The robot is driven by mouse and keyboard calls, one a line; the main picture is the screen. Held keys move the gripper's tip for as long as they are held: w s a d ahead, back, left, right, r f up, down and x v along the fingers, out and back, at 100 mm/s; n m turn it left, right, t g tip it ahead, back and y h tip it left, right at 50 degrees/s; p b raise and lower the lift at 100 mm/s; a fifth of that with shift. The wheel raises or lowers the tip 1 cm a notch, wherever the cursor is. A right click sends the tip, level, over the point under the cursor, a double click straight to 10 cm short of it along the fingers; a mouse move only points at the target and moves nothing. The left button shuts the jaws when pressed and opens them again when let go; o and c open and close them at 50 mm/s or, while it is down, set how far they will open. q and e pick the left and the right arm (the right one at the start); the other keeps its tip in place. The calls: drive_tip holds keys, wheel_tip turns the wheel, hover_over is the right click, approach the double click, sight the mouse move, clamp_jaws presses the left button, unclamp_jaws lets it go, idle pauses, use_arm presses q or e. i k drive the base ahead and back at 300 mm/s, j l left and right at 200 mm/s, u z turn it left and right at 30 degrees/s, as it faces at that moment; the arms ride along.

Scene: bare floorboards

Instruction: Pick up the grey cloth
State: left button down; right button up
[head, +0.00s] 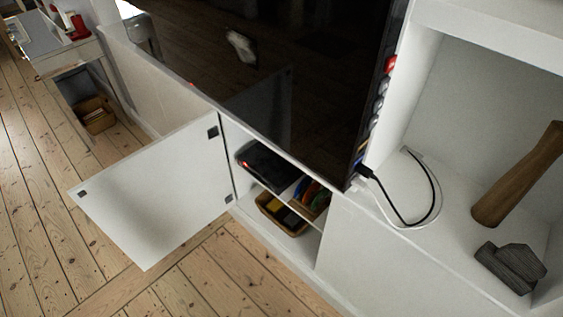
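I cannot make out a thing that is clearly a grey cloth. A dark grey, angular, layered thing (512,266) lies on the white shelf at the lower right of the head view. It looks like stacked blocks, and I cannot tell whether it is folded cloth. Neither of my grippers is in view.
A cabinet door (155,195) stands open over the floorboards. Inside are a black box (268,165) and a basket (283,214). A large black screen (270,70) stands above. The left floor is clear.

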sight(291, 221)
drive_tip(key=i+j+u, duration=0.65)
drive_tip(key=k+l, duration=0.1)
